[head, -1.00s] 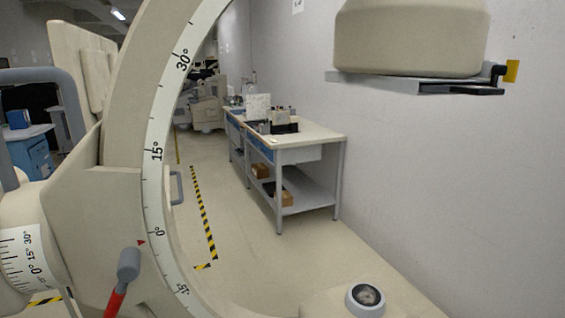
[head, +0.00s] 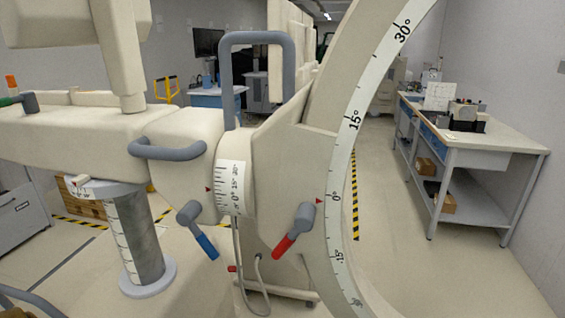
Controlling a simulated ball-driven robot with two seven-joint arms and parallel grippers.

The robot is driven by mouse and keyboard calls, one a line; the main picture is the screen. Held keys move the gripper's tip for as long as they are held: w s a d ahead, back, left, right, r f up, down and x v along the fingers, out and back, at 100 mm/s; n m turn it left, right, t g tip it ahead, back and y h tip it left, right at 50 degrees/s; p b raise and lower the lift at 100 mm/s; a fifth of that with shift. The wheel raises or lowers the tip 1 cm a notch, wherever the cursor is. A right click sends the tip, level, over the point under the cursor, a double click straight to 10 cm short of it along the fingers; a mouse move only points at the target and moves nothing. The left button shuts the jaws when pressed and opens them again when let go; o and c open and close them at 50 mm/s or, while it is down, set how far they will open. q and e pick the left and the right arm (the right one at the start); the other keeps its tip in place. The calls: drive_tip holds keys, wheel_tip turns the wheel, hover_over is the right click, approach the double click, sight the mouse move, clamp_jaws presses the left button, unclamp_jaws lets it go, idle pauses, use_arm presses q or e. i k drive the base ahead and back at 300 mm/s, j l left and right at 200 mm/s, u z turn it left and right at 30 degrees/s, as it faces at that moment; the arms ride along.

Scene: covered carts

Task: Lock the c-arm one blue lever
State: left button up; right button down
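The blue lever (head: 200,232) sits on the C-arm's side, below the horizontal grey handle and left of the white angle scale (head: 234,187). It has a grey hub and a blue grip that slants down to the right. A red lever (head: 292,232) is to its right, near the 0° mark of the large arc (head: 345,150), its grip slanting down to the left. A green-tipped lever (head: 20,100) shows at the far left edge. Neither of my grippers is in view.
A grey U-shaped handle (head: 232,42) stands above the scale, and a curved grey handle (head: 165,152) sticks out at left. The scaled column (head: 135,240) stands below the beam. A workbench (head: 480,140) stands at right, with clear floor before it.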

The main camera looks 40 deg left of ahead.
sight(186, 217)
drive_tip(key=u, duration=1.7)
drive_tip(key=i+j+u, duration=0.2)
